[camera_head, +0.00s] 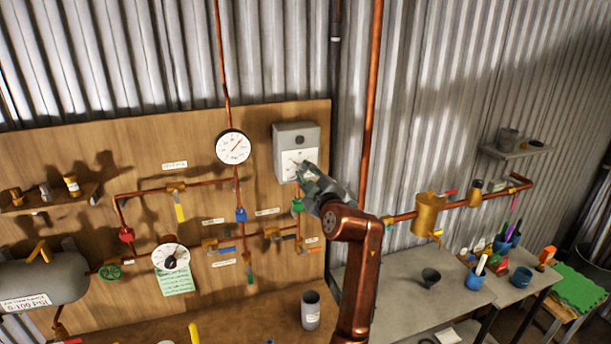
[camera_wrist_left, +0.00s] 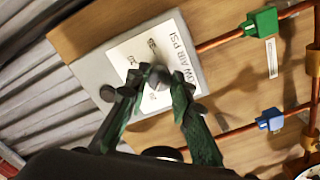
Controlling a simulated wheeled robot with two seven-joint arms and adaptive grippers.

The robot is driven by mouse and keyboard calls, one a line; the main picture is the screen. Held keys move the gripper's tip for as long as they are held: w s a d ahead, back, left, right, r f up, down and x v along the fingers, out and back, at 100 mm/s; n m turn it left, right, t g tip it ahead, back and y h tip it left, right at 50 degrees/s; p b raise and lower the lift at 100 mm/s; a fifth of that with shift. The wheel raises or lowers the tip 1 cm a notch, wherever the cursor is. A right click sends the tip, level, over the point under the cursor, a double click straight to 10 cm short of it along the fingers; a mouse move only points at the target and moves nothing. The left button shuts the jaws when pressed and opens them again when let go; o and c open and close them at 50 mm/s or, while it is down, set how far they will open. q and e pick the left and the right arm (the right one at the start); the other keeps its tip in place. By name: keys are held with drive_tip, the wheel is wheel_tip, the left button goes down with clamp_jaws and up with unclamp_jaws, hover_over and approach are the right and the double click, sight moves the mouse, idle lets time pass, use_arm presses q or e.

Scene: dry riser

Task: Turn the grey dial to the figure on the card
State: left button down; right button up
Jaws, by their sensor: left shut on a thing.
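The grey box (camera_head: 297,135) is on the wooden board, with a white scale plate (camera_head: 288,172) on its front. In the left wrist view the plate (camera_wrist_left: 186,64) reads partly "AIR PSI" and bears small figures too blurred to read. The grey dial (camera_wrist_left: 158,76) stands out from the plate's middle. My left gripper (camera_head: 304,167) is at the plate, its fingers (camera_wrist_left: 157,92) on both sides of the dial and shut on it. The fingers hide part of the scale. A green card (camera_head: 176,282) hangs below a white round gauge; its writing is too small to read.
Copper pipes with coloured valves run beside and below the box. A pressure gauge (camera_head: 233,147) is left of it. A grey tank (camera_head: 40,280) is at far left. A grey cup (camera_head: 311,310) stands on the bench below. A grey table (camera_head: 400,285) is at right.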

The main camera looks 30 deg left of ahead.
use_arm(q)
drive_tip(key=c, duration=1.7)
unclamp_jaws()
drive_tip(key=shift+d, duration=0.1)
drive_tip(key=v, duration=1.2)
